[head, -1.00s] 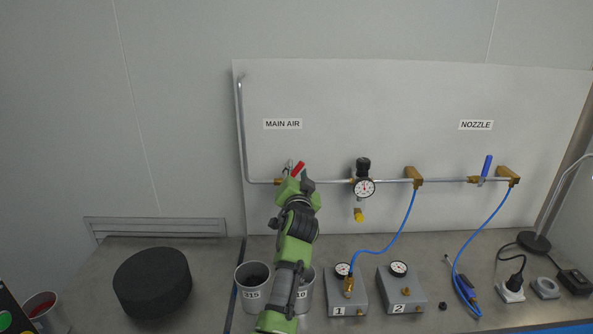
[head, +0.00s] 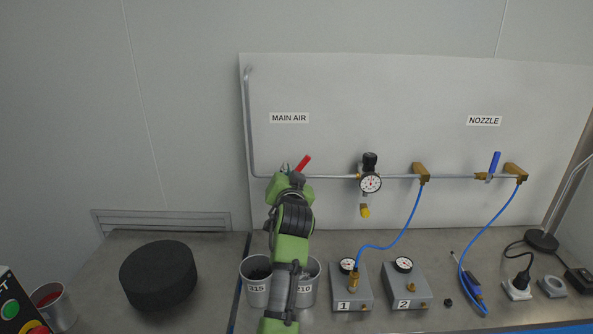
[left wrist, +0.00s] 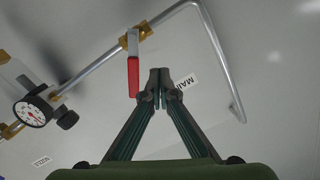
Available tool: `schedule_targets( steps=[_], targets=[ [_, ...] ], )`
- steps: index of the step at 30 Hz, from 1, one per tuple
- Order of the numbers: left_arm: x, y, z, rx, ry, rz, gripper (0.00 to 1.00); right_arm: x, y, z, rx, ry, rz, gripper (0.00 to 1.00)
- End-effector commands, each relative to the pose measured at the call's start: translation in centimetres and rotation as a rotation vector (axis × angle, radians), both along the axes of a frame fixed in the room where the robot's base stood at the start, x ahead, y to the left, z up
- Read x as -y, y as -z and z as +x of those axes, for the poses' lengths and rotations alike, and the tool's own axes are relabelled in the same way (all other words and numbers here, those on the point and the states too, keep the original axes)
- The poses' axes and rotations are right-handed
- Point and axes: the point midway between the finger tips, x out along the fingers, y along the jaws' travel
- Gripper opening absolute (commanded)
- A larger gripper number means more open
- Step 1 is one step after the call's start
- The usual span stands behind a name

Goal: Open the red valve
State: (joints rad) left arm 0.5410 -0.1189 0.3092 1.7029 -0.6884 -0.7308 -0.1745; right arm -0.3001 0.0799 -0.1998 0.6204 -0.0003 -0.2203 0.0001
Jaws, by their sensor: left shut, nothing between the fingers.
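The red valve handle (head: 303,163) is on the pipe below the MAIN AIR label (head: 289,118). It slants up to the right in the head view. In the left wrist view the red handle (left wrist: 133,76) stands just left of my fingers. My left gripper (head: 285,169) is at the pipe, to the left of the handle; its own arm hides the valve body in the head view. In the left wrist view my left gripper (left wrist: 160,76) has its fingertips together with nothing between them, beside the handle. I cannot tell if they touch it. My right gripper is not in view.
A pressure gauge (head: 370,183) sits on the pipe to the right. A blue valve handle (head: 494,161) is farther right under the NOZZLE label (head: 484,120). Numbered cups (head: 256,290) and grey boxes (head: 351,294) stand on the bench below. A black round block (head: 158,275) is at left.

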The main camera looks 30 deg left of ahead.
Motion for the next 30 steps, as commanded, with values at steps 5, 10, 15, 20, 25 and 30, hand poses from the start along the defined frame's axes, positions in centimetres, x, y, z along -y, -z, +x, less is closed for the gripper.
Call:
schedule_targets(
  steps=[5, 10, 15, 20, 25, 30],
  targets=[
    [-7.9, -0.9, -2.1, 0.059, -0.142, -0.423, 0.00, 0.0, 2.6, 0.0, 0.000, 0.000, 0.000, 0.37],
    [-9.9, -1.6, -4.0, 0.114, -0.134, -0.892, 0.00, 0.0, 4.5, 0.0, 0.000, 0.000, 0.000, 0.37],
    [-7.8, -4.3, -5.5, 0.144, 0.012, -1.284, 0.00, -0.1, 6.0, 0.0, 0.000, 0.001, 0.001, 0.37],
    [-5.5, -6.8, -6.8, 0.142, 0.156, -1.485, 0.00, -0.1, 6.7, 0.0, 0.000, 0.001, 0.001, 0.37],
    [-4.5, -7.9, -7.1, 0.134, 0.214, -1.549, 0.00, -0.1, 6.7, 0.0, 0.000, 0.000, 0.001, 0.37],
    [-4.2, -7.2, -5.4, 0.127, 0.214, -1.551, 0.00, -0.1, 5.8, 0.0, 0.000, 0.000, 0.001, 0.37]
  ],
)
